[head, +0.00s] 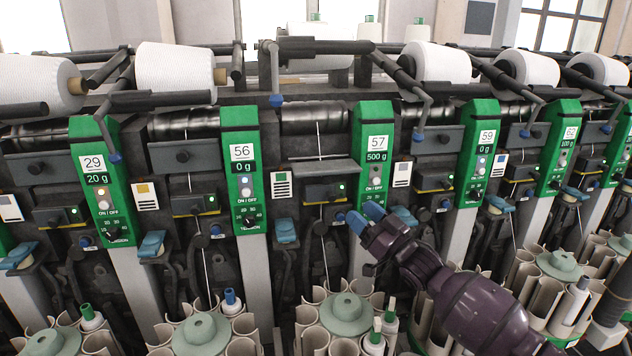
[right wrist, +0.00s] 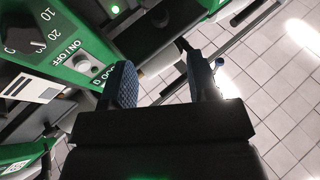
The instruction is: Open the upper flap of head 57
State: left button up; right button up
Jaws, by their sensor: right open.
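The green panel of head 57 (head: 374,155) reads 500 g and stands right of the head's middle. Left of it, a grey plate, seemingly the upper flap (head: 325,173), sticks out nearly level below the bare drum (head: 315,115). The matching plates on neighbouring heads look upright, with a round knob. My right gripper (head: 366,218) is in front of the panel's lower end, below and right of the plate, with blue fingertips apart. In the right wrist view the open fingers (right wrist: 162,82) have nothing between them, beside a green panel (right wrist: 75,62). My left gripper is out of view.
Head 56 (head: 242,165) and head 59 (head: 481,150) flank this head. White yarn cones (head: 175,72) rest on neighbouring heads. Bent dark levers (head: 413,80) stick out above. Bobbin magazines (head: 345,312) stand below. The right wrist view shows open tiled floor (right wrist: 275,90).

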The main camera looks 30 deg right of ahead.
aim_at(331, 195)
jog(key=x, duration=0.9)
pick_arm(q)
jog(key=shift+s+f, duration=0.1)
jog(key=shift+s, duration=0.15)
pick_arm(e)
jog(key=shift+x, duration=0.85)
jog(key=shift+c, duration=0.5)
grip_shut()
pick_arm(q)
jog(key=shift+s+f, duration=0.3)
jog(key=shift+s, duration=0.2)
